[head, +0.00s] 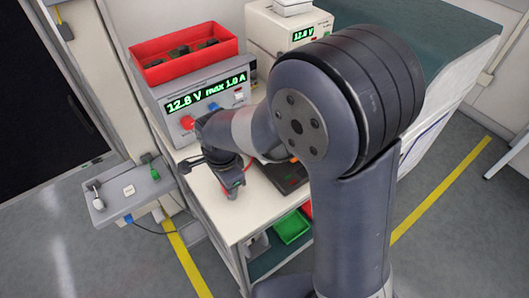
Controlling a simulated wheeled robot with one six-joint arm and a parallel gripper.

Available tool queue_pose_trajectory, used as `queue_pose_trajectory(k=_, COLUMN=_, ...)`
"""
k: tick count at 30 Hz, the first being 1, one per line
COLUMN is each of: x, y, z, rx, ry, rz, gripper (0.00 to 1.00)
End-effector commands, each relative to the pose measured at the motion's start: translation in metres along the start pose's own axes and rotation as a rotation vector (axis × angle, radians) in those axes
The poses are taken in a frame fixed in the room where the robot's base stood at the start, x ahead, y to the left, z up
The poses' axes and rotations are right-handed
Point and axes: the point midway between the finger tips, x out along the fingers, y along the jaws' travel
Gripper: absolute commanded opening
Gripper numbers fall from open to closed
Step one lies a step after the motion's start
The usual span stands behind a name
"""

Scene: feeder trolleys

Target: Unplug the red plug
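A red round plug or knob (187,122) sits on the front face of the grey power supply (205,90), below its green display reading 12.8 V max 1.0 A. A blue one (213,107) is to its right. My gripper (233,190) points down over the white bench top, to the right of and nearer than the red one, and apart from it. A small red patch shows near its fingers; I cannot tell what it is. The fingers are too small and dark to tell whether they are open or shut.
A red bin (184,64) with dark items sits on the power supply. A second supply (291,28) stands behind. A dark flat device (284,176) lies on the bench (215,206), partly behind my arm. A grey side shelf (127,190) with plugs is at left. A green bin (291,227) is below.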

Motion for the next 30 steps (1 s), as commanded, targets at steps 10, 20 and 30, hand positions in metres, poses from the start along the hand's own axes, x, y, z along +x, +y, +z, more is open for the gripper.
queue_pose_trajectory(k=10, x=0.0003, y=0.0001, z=0.0000, rx=0.000, ry=0.000, rz=0.000, gripper=0.38)
queue_pose_trajectory(k=20, x=0.0003, y=0.0001, z=0.0000, rx=0.000, ry=0.000, rz=0.000, gripper=0.56)
queue_pose_trajectory(k=30, x=0.0004, y=0.0001, z=0.0000, rx=0.000, ry=0.000, rz=0.001, gripper=0.79)
